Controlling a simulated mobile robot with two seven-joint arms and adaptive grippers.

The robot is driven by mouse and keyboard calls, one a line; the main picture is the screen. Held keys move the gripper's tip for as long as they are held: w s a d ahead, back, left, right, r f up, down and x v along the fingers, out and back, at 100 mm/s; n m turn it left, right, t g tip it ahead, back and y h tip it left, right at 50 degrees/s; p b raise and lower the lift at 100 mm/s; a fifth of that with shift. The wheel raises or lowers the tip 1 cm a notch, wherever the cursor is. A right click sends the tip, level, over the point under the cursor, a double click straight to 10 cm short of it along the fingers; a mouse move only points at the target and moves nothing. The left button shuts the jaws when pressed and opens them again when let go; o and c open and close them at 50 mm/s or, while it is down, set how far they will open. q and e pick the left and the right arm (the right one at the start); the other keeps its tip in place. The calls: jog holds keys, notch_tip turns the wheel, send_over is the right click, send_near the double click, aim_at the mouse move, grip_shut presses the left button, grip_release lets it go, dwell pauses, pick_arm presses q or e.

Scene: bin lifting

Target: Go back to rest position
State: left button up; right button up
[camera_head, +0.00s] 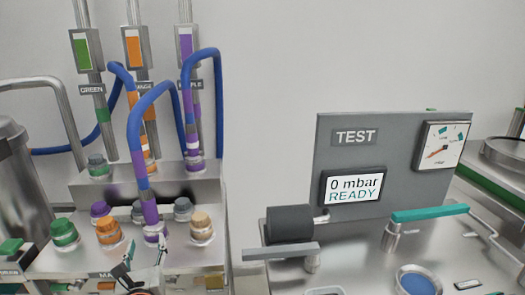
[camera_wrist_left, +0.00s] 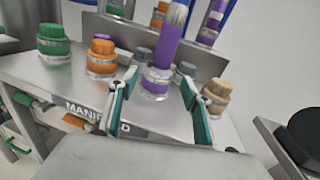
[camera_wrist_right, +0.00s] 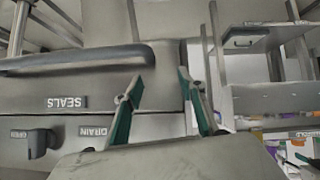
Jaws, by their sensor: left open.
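My left gripper (camera_head: 146,256) is at the lower left of the head view, in front of the manifold block (camera_head: 60,262). My right gripper (camera_wrist_right: 159,85) shows only in the right wrist view. Its fingers are apart and empty, before grey fronts labelled SEALS and DRAIN.
Green (camera_head: 64,233), orange (camera_head: 109,232) and tan (camera_head: 201,226) caps sit beside the hose port. Blue hoses (camera_head: 221,110) loop above. A TEST panel (camera_head: 395,150) reading "0 mbar READY" and a teal-handled lever (camera_head: 430,213) stand right. A dark bar handle (camera_wrist_right: 80,60) crosses the right wrist view.

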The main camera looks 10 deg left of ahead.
pick_arm(q)
jog(key=s+d+f+n+g+h, duration=0.1)
jog(key=s+f+n+g, duration=0.45)
jog(key=s+n, duration=0.65)
jog(key=s+d+f+n+g+h, duration=0.15)
jog(key=s+f+n+g, duration=0.25)
jog(key=s+f+n, duration=0.55)
jog(key=d+f+n+t+h, duration=0.4)
jog(key=d+f+h, duration=0.3)
jog(key=d+f, duration=0.4)
jog(key=d, duration=0.4)
jog(key=shift+s+d, duration=0.3)
pick_arm(e)
jog(key=shift+t+y, duration=0.3)
jog(key=shift+y, duration=0.1)
jog(key=a+r, duration=0.1)
jog(key=w+a+r, duration=0.1)
jog(key=r, duration=0.1)
jog(key=shift+w+a+r, duration=0.1)
jog(key=shift+a, duration=0.1)
pick_arm(q)
jog(key=shift+f+n+h, duration=0.1)
jog(key=shift+n+h, duration=0.15)
pick_arm(e)
jog(key=shift+d+f, duration=0.15)
jog(key=shift+f, duration=0.15)
pick_arm(q)
jog(key=shift+s, duration=0.1)
pick_arm(e)
jog(key=shift+s, duration=0.25)
